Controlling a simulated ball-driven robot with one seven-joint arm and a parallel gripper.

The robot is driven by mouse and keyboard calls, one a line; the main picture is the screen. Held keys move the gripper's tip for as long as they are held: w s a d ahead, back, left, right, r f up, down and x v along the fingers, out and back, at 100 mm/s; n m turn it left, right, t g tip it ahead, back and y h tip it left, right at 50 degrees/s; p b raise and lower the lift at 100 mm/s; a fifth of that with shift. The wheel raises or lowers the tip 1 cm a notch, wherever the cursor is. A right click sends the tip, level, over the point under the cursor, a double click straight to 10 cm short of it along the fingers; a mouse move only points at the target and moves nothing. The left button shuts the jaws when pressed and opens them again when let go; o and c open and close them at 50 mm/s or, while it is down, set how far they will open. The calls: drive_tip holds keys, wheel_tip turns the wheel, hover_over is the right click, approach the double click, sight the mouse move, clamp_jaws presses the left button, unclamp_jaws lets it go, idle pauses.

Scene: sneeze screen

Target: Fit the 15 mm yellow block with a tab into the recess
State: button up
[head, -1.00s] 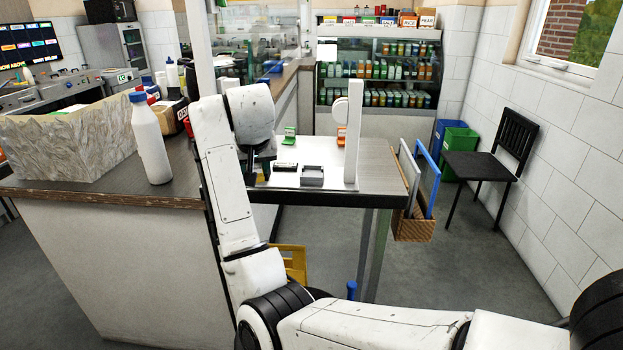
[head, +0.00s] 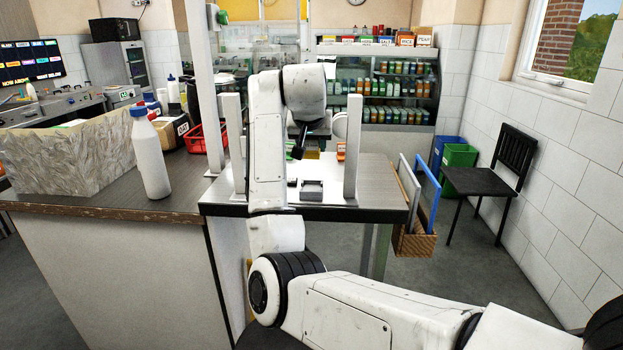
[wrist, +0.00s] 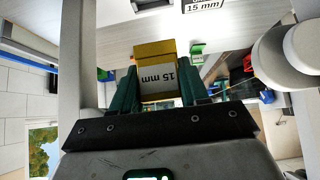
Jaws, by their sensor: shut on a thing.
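The yellow block (wrist: 155,50) shows in the wrist view with a white "15 mm" label facing the camera. My gripper (wrist: 157,88) is shut on it, one dark green finger on each side. A grey fixture with a recess (head: 312,190) stands on the table's near part, below my gripper. A grey frame (wrist: 153,4), cut off by the top edge of the wrist view, seems to be that fixture. The block is apart from it.
White posts stand at the left (head: 238,150) and right (head: 352,150) of the table (head: 385,190). A small orange item (head: 341,152) sits farther back. A "15 mm" label (wrist: 203,5) lies near the fixture. A white bottle (head: 150,155) stands on the left counter.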

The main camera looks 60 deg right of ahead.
sight(309, 155)
wheel_tip(309, 155, down, 9)
drive_tip(key=shift+a+f, duration=0.1)
drive_tip(key=shift+c, duration=0.4)
drive_tip(key=o, duration=1.2)
drive_tip(key=shift+o, duration=0.2)
drive_tip(key=v, duration=1.2)
